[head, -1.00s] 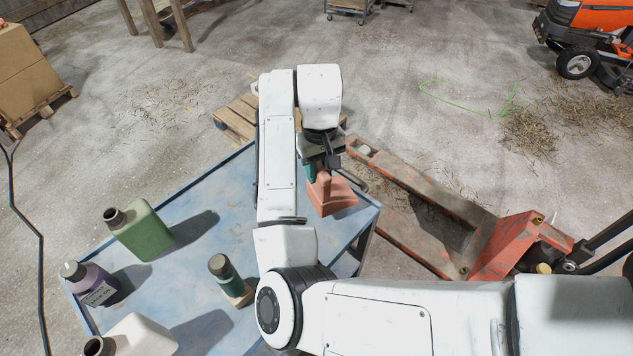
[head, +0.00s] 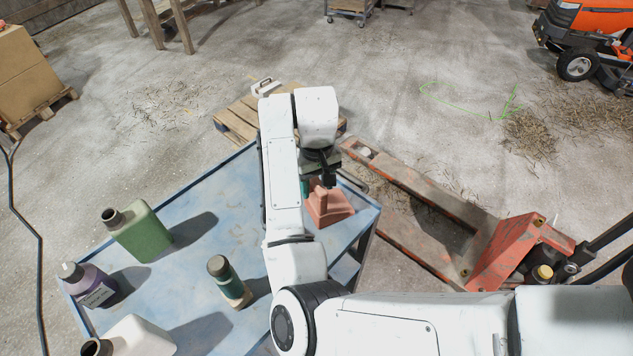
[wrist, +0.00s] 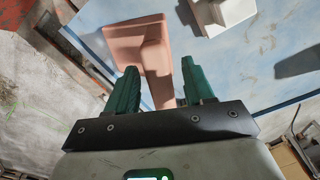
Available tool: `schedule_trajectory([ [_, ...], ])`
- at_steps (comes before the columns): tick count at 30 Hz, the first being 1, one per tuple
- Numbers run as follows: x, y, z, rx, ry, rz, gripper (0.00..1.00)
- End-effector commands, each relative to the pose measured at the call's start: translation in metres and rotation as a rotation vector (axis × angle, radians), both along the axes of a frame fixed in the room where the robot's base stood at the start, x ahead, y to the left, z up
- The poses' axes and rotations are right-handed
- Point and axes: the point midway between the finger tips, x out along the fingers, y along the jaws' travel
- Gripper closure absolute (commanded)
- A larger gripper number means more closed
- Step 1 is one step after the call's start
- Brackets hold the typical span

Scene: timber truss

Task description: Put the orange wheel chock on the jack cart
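The orange wheel chock (head: 331,207) rests on the near-right corner region of the blue cart top (head: 205,200), with its upright grip under my gripper (head: 318,178). In the wrist view the chock (wrist: 137,42) lies just beyond my gripper (wrist: 160,85). Its narrow grip runs between the two green fingers, which stand apart with a visible gap on the right side. My gripper looks open around the grip. My gripper and wrist partly hide the chock's back in the head view.
A wooden pallet (head: 236,121) lies behind.

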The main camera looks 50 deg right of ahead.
Motion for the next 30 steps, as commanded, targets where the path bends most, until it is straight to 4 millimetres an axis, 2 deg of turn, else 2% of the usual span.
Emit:
schedule_trajectory([
  [7, 0.0, 0.0, 0.0, 0.0, 0.0, 0.0, 0.45],
  [11, 0.0, 0.0, 0.007, 0.001, -0.001, 0.0, 0.45],
  [14, 0.001, 0.0, 0.021, 0.001, -0.004, -0.002, 0.45],
  [24, 0.002, 0.001, 0.092, 0.004, -0.006, -0.001, 0.45],
  [30, 0.001, 0.0, 0.114, 0.002, -0.003, -0.001, 0.45],
])
